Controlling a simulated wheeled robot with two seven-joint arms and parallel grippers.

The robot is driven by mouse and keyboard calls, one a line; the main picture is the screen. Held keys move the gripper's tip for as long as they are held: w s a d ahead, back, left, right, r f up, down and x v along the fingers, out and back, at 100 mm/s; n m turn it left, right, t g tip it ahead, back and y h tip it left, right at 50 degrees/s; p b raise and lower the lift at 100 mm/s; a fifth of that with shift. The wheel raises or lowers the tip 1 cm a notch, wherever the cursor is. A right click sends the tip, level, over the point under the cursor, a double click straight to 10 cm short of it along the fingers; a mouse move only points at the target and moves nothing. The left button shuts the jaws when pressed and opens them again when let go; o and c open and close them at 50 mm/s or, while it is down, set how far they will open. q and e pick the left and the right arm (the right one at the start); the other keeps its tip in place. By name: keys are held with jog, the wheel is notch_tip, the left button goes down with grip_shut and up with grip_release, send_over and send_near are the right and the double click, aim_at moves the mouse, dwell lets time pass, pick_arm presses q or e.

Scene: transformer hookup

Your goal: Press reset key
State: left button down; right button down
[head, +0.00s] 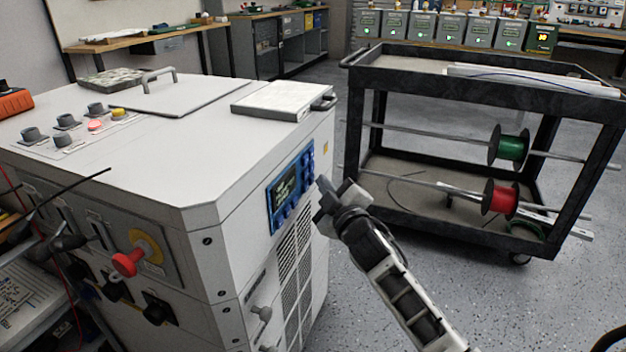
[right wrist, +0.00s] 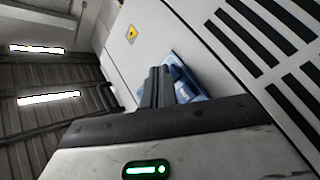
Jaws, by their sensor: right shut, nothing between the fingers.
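A blue control panel (head: 290,188) with a small dark screen and blue keys sits on the right-hand face of the white cabinet (head: 170,165). I cannot tell which key is the reset key. My right gripper (head: 322,187) is shut and empty, its fingertips close to the right edge of the panel. I cannot tell whether they touch a key. In the right wrist view the shut fingers (right wrist: 157,80) stand in front of the blue panel (right wrist: 185,80) and hide much of it. My left gripper is not in view.
A red knob (head: 128,262) sticks out of the cabinet's front. Vent slots (head: 293,255) lie below the panel. A black cart (head: 480,70) with a green spool (head: 511,147) and a red spool (head: 500,197) stands at right. Grey floor (head: 440,270) is free around my right arm.

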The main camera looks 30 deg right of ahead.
jog(key=shift+w+a, duration=0.2)
jog(key=shift+w, duration=0.05)
dwell(0.6)
jog(key=shift+s+d+p, duration=0.4)
jog(key=shift+s+d, duration=0.1)
jog(key=shift+s, duration=0.15)
jog(key=shift+d, duration=0.1)
jog(key=s+d+p, duration=0.1)
jog(key=s, duration=0.1)
jog(key=s+d+p, duration=0.1)
jog(key=d, duration=0.1)
jog(key=shift+s, duration=0.4)
dwell(0.7)
